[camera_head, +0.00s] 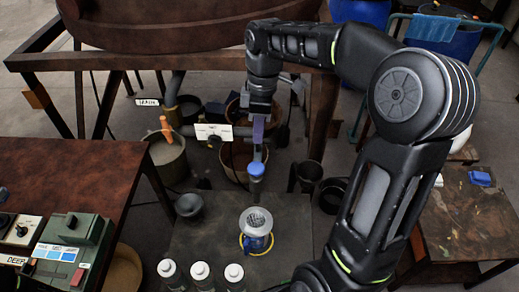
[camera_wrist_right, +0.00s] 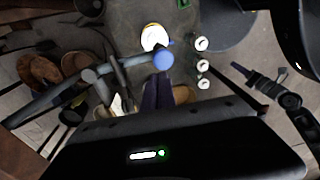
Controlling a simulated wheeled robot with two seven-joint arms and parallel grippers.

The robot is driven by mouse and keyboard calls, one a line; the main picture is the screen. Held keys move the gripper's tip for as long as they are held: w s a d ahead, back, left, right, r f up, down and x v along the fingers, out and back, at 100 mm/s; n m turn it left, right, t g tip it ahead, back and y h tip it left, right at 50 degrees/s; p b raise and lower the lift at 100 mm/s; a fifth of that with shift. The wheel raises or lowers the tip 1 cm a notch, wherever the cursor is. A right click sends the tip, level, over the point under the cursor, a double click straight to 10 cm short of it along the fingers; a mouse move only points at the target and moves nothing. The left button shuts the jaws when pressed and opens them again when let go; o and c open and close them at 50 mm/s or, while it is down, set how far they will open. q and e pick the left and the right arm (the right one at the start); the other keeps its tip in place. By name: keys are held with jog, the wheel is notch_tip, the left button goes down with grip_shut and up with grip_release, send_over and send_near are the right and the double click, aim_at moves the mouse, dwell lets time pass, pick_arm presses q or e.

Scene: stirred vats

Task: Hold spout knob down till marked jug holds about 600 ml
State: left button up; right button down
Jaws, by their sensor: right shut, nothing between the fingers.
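The blue spout knob (camera_head: 256,170) stands above the dark low table. It shows as a blue round top in the right wrist view (camera_wrist_right: 163,60). My right gripper (camera_head: 258,146) is shut and empty, pointing down just above the knob; I cannot tell whether it touches. Its purple fingers also show in the right wrist view (camera_wrist_right: 158,88). Below the knob, toward me, a round pale-topped vessel with blue below, probably the marked jug (camera_head: 256,221), stands inside a yellow ring. Its marks and level cannot be read. My left gripper (camera_wrist_right: 240,69) appears at the right wrist view's right; its jaw state is unclear.
Several white-capped bottles (camera_head: 201,272) line the dark table's (camera_head: 195,238) near edge. A grey cup (camera_head: 189,206) stands at its left. Buckets (camera_head: 167,154) and a pipe with a white label (camera_head: 213,132) lie behind. A green control box (camera_head: 72,250) sits on the left bench.

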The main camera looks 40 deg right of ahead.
jog(key=r, duration=0.4)
jog(key=shift+d, duration=0.25)
